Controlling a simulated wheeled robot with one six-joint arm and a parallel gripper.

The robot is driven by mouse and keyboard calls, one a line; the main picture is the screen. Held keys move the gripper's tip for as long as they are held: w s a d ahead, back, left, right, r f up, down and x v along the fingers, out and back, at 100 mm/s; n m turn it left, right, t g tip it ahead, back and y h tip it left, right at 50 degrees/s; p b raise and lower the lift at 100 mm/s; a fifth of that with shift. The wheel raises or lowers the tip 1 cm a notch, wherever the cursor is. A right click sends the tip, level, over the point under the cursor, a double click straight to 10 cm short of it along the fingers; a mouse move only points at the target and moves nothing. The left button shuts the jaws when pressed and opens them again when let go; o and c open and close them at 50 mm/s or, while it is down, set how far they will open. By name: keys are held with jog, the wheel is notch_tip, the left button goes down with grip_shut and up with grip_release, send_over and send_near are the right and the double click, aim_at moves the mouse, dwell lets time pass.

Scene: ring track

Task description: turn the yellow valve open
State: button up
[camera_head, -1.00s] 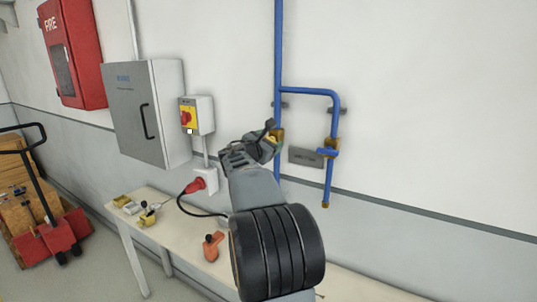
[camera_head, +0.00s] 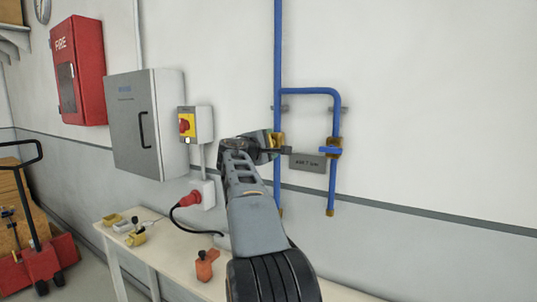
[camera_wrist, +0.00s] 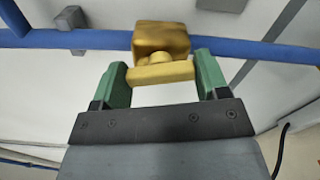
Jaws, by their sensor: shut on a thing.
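The yellow valve sits on the vertical blue pipe (camera_head: 278,70), mostly hidden behind my gripper in the head view. In the wrist view its yellow body (camera_wrist: 161,37) is on the blue pipe (camera_wrist: 90,39), and its flat yellow handle (camera_wrist: 160,73) lies roughly along the pipe. My gripper (camera_head: 275,144) is at the valve. In the wrist view my gripper (camera_wrist: 161,76) has its green fingers at the two ends of the handle, shut on it.
A side branch of blue pipe with a blue-handled valve (camera_head: 331,150) is just right of my gripper, beside a grey label plate (camera_head: 308,163). A red-yellow switch box (camera_head: 195,124), plug socket (camera_head: 202,195) and grey cabinet (camera_head: 147,120) are left. A bench (camera_head: 165,247) stands below.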

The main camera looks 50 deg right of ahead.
jog(key=shift+f+m+b, duration=0.1)
jog(key=shift+m+b, duration=0.75)
jog(key=shift+m, duration=0.65)
jog(key=o, duration=0.9)
jog(key=shift+o, duration=0.2)
jog(key=b+v, duration=0.3)
jog(key=v, duration=1)
jog(key=shift+a, duration=0.4)
